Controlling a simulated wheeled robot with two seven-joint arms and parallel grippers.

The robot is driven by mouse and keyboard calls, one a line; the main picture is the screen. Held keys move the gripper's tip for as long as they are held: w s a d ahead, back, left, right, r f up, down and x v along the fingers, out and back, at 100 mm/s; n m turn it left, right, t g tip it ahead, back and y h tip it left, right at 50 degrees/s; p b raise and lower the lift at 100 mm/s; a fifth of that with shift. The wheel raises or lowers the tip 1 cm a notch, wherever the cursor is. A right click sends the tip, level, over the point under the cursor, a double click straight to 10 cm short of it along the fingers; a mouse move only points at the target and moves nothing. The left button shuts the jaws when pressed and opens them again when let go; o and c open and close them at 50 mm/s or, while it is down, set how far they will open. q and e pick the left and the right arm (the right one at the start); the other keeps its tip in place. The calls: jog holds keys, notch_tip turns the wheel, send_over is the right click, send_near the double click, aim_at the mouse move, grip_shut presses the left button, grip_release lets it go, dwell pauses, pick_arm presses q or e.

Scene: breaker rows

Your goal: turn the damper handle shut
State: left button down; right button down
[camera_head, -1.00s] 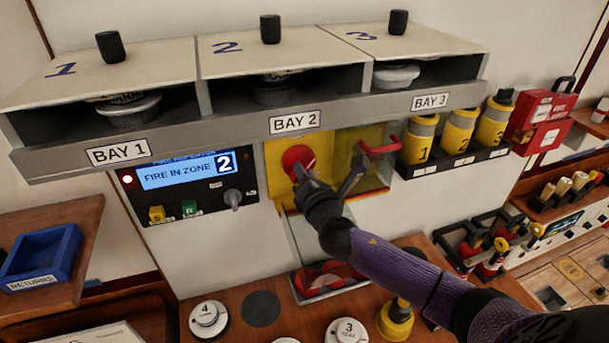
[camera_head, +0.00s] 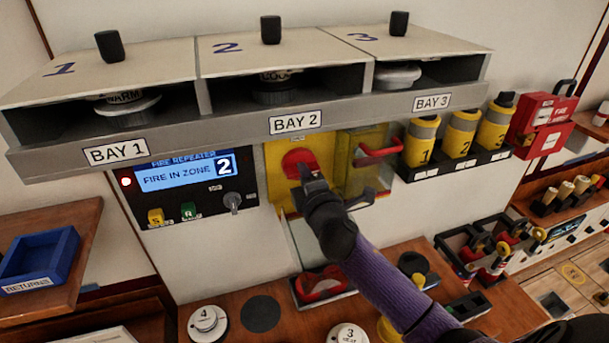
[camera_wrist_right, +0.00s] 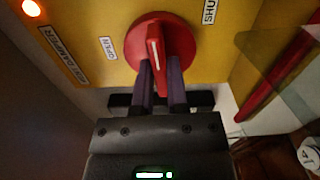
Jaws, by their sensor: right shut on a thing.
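The red round damper handle (camera_head: 294,160) sits on a yellow panel (camera_head: 273,182) under the BAY 2 label. In the right wrist view the handle (camera_wrist_right: 182,42) shows a raised bar with a white line, standing nearly upright. An OPEN label (camera_wrist_right: 108,48) is to its left and a partly cut-off SHUT label (camera_wrist_right: 209,10) to its upper right. My right gripper (camera_wrist_right: 161,72) is shut on the handle bar, with a dark finger on each side of its lower end. In the head view my right gripper (camera_head: 308,176) hides the handle's lower part. My left gripper is not in view.
A clear cover (camera_head: 362,178) with a red grip stands open right of the handle. Yellow numbered canisters (camera_head: 421,140) stand further right. The fire repeater panel (camera_head: 188,184) is on the left, reading FIRE IN ZONE 2. The bay shelf (camera_head: 225,132) overhangs above.

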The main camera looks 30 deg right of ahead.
jog(key=shift+m, duration=0.5)
jog(key=c, duration=0.6)
grip_release()
jog(key=shift+c, duration=0.2)
jog(key=v, duration=1)
jog(key=shift+w, duration=0.1)
